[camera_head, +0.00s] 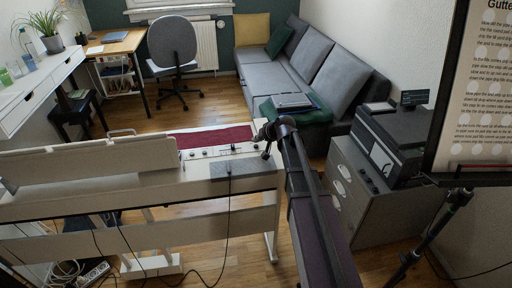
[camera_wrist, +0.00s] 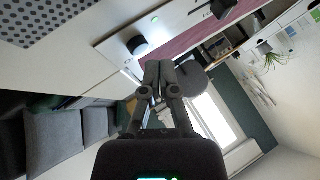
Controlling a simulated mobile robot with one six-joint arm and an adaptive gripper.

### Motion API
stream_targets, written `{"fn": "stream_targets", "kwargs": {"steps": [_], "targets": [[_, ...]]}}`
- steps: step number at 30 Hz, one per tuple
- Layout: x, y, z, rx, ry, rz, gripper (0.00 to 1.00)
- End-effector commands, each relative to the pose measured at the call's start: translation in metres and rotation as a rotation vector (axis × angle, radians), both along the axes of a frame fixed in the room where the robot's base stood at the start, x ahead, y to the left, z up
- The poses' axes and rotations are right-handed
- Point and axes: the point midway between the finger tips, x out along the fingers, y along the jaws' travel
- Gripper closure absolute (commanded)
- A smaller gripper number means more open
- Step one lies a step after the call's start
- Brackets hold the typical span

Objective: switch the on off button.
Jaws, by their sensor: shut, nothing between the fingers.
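The white digital piano (camera_head: 245,215) stands in front of me, seen from behind in the head view. Its top panel (camera_head: 220,151) carries several small dark knobs and buttons. In the wrist view a round black knob (camera_wrist: 137,45) and a small green light (camera_wrist: 154,19) show on this panel. I cannot tell which control is the on off button. My gripper (camera_head: 266,150) is above the right end of the panel. In the wrist view the gripper (camera_wrist: 160,66) is shut and empty, its tips appearing just below the black knob; contact cannot be told.
A grey cabinet with a printer (camera_head: 390,140) and a stand with a sheet (camera_head: 478,95) are at the right. A sofa (camera_head: 290,75) is behind.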

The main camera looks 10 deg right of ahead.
Motion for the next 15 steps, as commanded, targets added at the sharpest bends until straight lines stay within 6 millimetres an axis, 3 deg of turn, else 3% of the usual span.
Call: {"fn": "stream_targets", "kwargs": {"steps": [15], "targets": [[0.0,-0.0004,-0.0068,0.0,0.0,0.0,1.0]]}}
